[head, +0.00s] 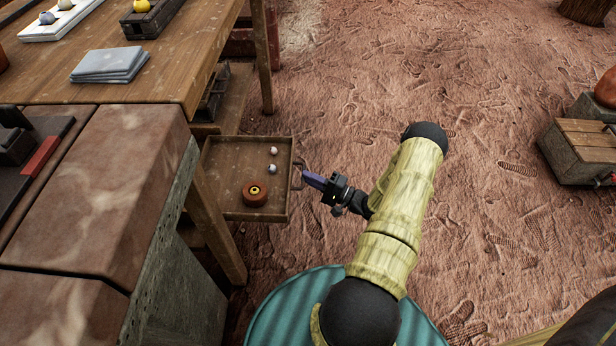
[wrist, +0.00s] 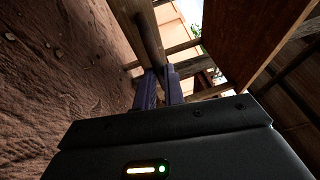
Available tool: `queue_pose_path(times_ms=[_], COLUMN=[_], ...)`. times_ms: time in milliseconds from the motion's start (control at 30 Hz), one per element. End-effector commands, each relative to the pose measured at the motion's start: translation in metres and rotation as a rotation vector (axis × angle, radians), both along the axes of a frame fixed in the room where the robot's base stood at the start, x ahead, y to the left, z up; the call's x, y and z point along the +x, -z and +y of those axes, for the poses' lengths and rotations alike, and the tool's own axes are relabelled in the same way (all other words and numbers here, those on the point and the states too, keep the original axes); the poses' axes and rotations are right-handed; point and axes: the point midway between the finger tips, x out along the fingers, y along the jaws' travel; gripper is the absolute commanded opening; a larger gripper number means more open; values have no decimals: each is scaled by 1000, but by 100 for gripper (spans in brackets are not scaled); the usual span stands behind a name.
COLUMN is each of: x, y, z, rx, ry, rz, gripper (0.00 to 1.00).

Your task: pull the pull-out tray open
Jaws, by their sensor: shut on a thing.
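The pull-out tray (head: 226,202) extends out from under the wooden workbench in the head view. It is shallow and brown, with a loop handle (head: 298,174) on its right side. My gripper (head: 309,177) is shut on the handle, its purple fingers reaching it from the right. In the wrist view my gripper (wrist: 160,88) shows its two purple fingers close together. The part they hold is hard to make out there. How far the tray still runs under the bench is hidden.
In the tray lie a round reddish-brown object (head: 255,193) and two small pale balls (head: 272,160). A bench leg (head: 215,225) stands close to the tray's near side. The earthen floor (head: 480,100) to the right is open. A crate (head: 580,150) stands at the far right.

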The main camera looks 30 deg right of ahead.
Motion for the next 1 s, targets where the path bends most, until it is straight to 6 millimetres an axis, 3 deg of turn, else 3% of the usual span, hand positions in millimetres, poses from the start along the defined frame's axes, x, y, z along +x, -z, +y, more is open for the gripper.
queue_pose_path(times_ms=[300, 333, 367, 767, 1000], x=[-1, -1, -1, -5, -31], y=[1, 1, 1, 1, 5], z=[3, 3, 3, -3, -22], rx=[0, 0, 0, -1, 0], ry=[-9, -9, -9, -2, 1], rz=[3, 3, 3, 2, 2], gripper=[0, 14, 20, 20, 20])
